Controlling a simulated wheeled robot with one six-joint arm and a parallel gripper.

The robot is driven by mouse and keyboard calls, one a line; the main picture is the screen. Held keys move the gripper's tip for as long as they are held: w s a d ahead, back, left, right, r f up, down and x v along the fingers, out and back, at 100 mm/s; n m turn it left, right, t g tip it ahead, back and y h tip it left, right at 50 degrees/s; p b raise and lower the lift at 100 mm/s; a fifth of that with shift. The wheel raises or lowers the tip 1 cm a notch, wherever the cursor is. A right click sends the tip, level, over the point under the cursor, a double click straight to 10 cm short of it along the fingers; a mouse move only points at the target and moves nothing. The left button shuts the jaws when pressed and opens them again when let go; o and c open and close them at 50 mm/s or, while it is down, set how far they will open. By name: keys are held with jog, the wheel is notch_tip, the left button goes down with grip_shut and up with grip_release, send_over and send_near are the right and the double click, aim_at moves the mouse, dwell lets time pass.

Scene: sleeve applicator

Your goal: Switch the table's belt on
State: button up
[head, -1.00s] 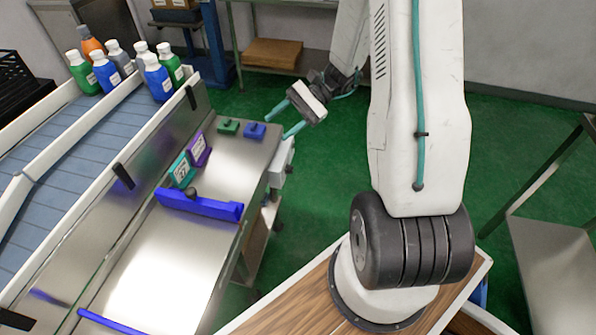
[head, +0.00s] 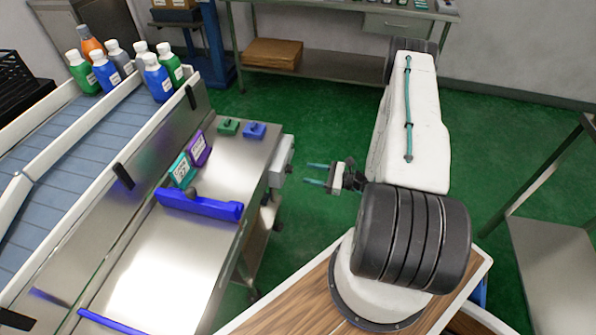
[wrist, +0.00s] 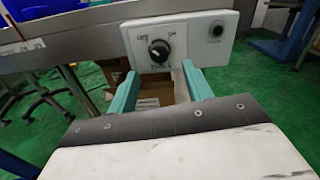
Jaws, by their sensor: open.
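The table's switch box (wrist: 200,50) is a pale panel on the table's end, seen from its side in the head view (head: 281,162). It carries a black rotary knob (wrist: 159,50) with small labels at its upper left and upper right; the right one looks like ON. The knob's pointer seems to lean to the upper left, but it is small. My gripper (head: 308,174) is open and empty, a little right of the box, with its teal fingers towards it. In the wrist view my gripper (wrist: 159,74) has its fingertips either side of and just below the knob, apparently short of it.
A dark round button (wrist: 217,29) sits right of the knob. The steel table (head: 150,250) holds a blue bar (head: 200,203) and small coloured blocks. Bottles (head: 157,80) stand on the conveyor (head: 85,130). Green floor lies open between the table and my arm.

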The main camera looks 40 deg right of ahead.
aim_at(290, 169)
jog(key=shift+x, duration=2.8)
jog(key=c, duration=1)
